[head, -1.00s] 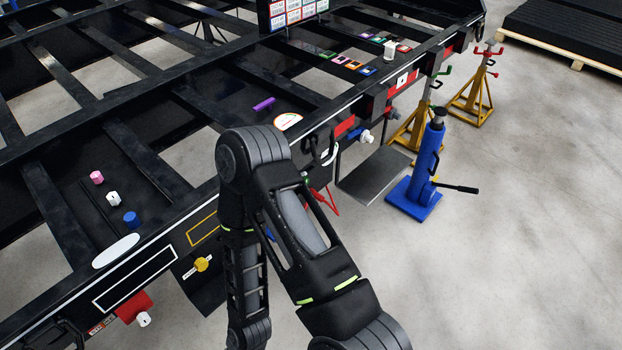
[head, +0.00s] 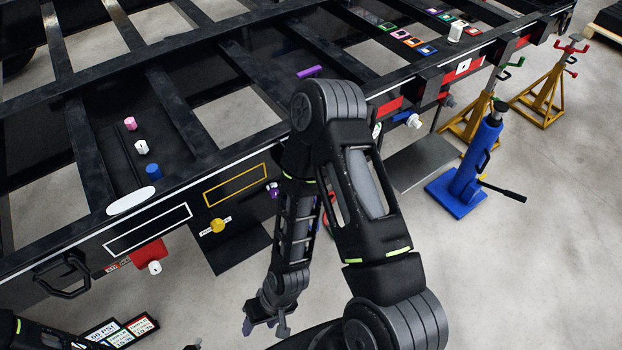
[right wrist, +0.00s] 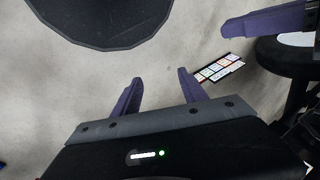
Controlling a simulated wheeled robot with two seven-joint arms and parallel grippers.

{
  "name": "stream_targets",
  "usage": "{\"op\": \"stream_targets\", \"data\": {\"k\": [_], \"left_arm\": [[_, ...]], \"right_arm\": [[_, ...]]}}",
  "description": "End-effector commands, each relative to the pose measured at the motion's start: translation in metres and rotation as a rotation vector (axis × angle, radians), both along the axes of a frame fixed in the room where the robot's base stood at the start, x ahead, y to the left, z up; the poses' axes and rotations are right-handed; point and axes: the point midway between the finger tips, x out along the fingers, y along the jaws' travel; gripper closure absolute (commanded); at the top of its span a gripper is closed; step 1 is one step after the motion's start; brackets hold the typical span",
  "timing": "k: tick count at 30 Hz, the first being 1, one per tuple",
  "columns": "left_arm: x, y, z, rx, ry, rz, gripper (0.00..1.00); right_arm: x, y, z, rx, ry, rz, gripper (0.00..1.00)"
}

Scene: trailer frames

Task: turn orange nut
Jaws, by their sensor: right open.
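A yellow-orange knob (head: 217,225) sits on a small white label on the trailer's side, below a yellow outlined rectangle; it is the only orange-looking nut I can make out. My right gripper (head: 265,328) hangs low in the head view, below and right of the knob and well apart from it. In the right wrist view its two purple fingers (right wrist: 158,90) are spread with nothing between them. A dark part of my left arm shows at the lower left of the head view; the left gripper's jaws are not clear.
A red block with a white knob (head: 155,267) and a black handle (head: 62,275) are left of the yellow-orange knob. A purple knob (head: 273,190) is to its right. A blue jack (head: 470,165) and yellow stands (head: 545,95) are at right.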

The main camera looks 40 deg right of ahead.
Motion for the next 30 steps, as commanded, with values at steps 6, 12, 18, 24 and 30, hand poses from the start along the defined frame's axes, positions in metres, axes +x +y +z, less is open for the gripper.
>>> {"op": "stream_targets", "data": {"k": [6,12,18,24,30], "left_arm": [[0.004,0.002,-0.076,0.002,-0.008,0.006,1.00],[0.010,0.005,-0.167,0.006,-0.021,0.014,1.00],[0.016,0.008,-0.258,0.009,-0.035,0.024,1.00],[0.023,0.011,-0.344,0.013,-0.050,0.032,1.00],[0.027,0.014,-0.399,0.014,-0.060,0.039,1.00]], "right_arm": [[0.082,-0.027,-0.060,0.036,-0.191,-0.142,0.50],[0.190,-0.101,-0.105,0.065,-0.489,-0.335,0.50],[0.267,-0.209,-0.120,0.061,-0.816,-0.493,0.50],[0.293,-0.320,-0.117,0.028,-1.121,-0.568,0.50],[0.285,-0.389,-0.102,-0.006,-1.322,-0.559,0.50]]}}
